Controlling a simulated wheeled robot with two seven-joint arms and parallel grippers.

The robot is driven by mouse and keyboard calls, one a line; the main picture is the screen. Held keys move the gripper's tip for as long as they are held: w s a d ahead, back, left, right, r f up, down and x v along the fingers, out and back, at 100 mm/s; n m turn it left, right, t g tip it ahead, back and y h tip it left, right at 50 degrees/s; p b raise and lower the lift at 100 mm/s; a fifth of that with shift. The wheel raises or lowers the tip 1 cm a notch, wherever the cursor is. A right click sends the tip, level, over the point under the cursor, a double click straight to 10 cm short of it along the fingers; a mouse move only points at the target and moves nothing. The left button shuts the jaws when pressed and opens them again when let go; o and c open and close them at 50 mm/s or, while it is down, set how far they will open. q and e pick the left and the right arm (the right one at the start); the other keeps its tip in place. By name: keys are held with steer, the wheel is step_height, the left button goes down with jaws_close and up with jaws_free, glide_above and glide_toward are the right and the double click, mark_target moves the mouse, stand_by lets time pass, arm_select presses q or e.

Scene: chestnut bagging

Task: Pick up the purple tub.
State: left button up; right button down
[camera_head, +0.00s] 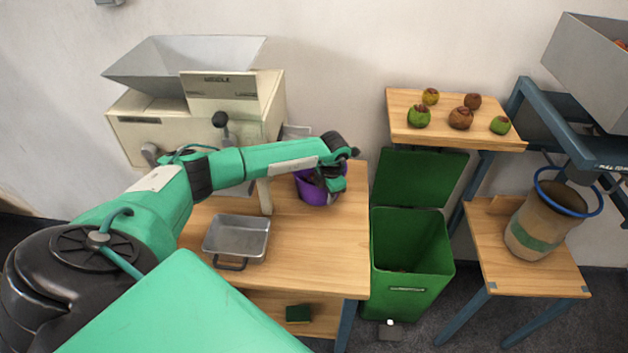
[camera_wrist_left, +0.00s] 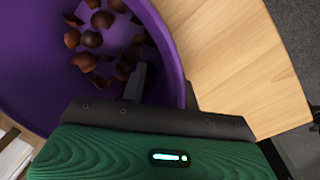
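The purple tub (camera_head: 312,190) stands on the wooden table at the back right, partly covered by my left gripper (camera_head: 335,178). The wrist view shows the tub (camera_wrist_left: 40,65) from above, with several brown chestnuts and shell pieces (camera_wrist_left: 95,40) inside. My left gripper (camera_wrist_left: 162,95) is at the tub's rim. A grey finger reaches inside the wall, and a dark part lies just outside it. The wall runs between them, but whether they press on it cannot be told. My right gripper is not in view.
A metal tray (camera_head: 237,238) lies on the table (camera_head: 300,250) in front of the tub. A cream machine (camera_head: 150,125) with a hopper stands behind my arm. A green open bin (camera_head: 410,240) stands right of the table. Chestnuts in husks sit on a shelf (camera_head: 400,98).

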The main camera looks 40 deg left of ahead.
arm_select(q)
steer(key=shift+s+d+r, duration=0.1)
steer(key=shift+d+r, duration=0.15)
steer(key=shift+r, duration=0.05)
steer(key=shift+c, duration=1.2)
jaws_close()
